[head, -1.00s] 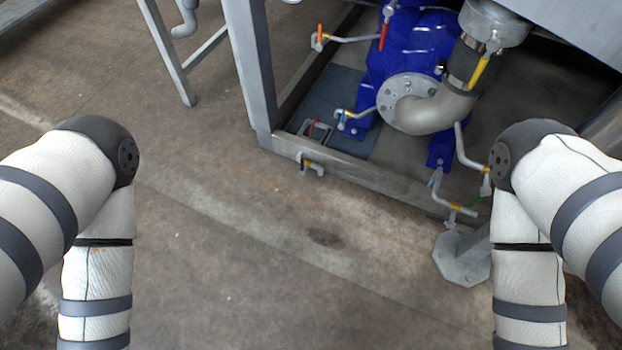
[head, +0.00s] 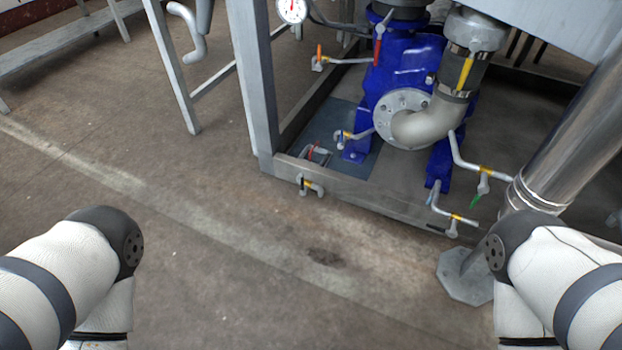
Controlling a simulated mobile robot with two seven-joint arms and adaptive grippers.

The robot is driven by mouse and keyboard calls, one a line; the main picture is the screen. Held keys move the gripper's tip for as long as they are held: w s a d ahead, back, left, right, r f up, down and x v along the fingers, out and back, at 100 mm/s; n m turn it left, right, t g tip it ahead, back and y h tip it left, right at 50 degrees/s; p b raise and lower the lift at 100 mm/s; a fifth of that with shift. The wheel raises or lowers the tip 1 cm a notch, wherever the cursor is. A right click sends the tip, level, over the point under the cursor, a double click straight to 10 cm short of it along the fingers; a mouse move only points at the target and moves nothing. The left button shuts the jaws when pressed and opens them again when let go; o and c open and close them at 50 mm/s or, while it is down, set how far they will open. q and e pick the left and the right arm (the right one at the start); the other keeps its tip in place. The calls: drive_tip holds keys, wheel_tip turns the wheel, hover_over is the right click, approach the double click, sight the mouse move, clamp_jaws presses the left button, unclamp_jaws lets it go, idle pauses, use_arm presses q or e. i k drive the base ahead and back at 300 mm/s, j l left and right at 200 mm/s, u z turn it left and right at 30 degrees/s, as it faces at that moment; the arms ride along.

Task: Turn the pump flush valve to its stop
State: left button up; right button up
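A blue pump (head: 410,65) with a grey elbow pipe (head: 430,122) stands inside a metal frame in the head view. Several small valves sit on pipes around it. One has an orange handle (head: 319,50) at the left, and one has a red handle (head: 377,52) against the pump body. Another has a yellow handle (head: 465,73) on the upright pipe, and one at the lower right has a green handle (head: 475,201). I cannot tell which one is the flush valve. Both my grippers are out of view; only parts of my arms show at the lower corners, apart from the pump.
A frame post (head: 252,85) and a low frame rail (head: 360,200) stand between me and the pump. A round gauge (head: 292,9) is at the top. A shiny pipe (head: 575,135) with a foot plate (head: 465,276) stands at the right. The floor (head: 250,270) in front is clear.

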sight(452, 233)
drive_tip(key=i+l+z, duration=0.15)
drive_tip(key=l+z, duration=0.25)
drive_tip(key=i+l+z, duration=0.15)
drive_tip(key=z, duration=0.25)
